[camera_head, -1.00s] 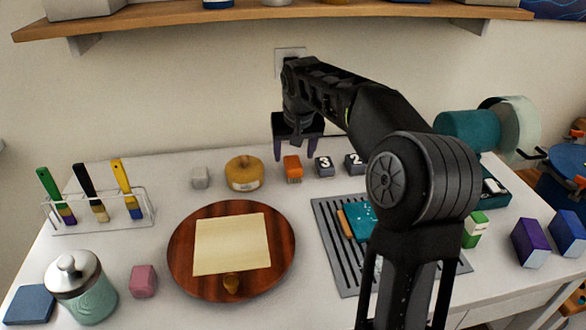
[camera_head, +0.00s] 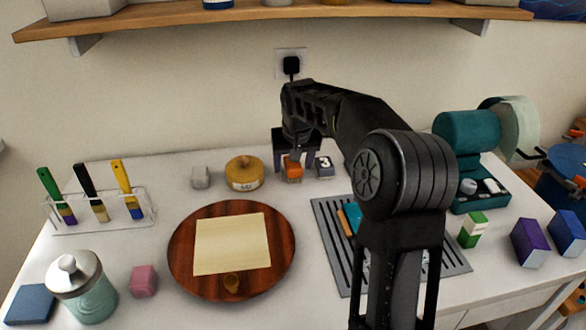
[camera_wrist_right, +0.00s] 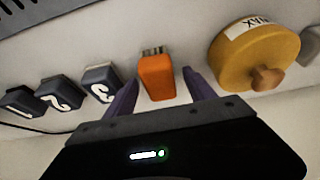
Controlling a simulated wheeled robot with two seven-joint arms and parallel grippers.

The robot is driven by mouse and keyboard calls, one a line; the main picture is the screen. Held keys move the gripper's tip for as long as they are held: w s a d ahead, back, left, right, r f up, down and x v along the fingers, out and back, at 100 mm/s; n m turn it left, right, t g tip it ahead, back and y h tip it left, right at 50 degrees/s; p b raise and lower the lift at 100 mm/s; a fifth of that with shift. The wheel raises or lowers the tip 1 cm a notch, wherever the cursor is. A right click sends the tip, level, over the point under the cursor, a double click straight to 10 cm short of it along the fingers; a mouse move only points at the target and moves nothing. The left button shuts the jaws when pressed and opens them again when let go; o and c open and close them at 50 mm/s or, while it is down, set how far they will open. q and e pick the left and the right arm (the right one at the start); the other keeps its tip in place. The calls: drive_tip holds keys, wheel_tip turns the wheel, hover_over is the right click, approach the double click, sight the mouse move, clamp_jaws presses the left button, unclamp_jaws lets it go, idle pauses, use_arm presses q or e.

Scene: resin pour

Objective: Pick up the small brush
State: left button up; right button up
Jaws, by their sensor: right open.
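A small orange brush (camera_head: 293,171) stands at the back of the white table; it is a short block with pale bristles at one end. In the right wrist view the orange brush (camera_wrist_right: 159,78) lies between the two purple fingers. My right gripper (camera_head: 295,168) is open around it, with a gap visible on each side in the wrist view (camera_wrist_right: 161,80). Three longer brushes, green (camera_head: 48,183), black (camera_head: 86,180) and yellow (camera_head: 121,174), stand in a clear rack (camera_head: 75,226) at the left. My left gripper is not in view.
A yellow wax tin (camera_head: 244,174) stands left of the orange brush, and a numbered dark block (camera_head: 324,168) stands close on its right. A round wooden board (camera_head: 185,270) with a cream sheet (camera_head: 232,244) is in front. A slotted grey mat (camera_head: 335,255) lies under my arm.

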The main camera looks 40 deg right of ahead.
drive_tip(key=shift+c, duration=0.5)
clamp_jaws()
idle(0.3)
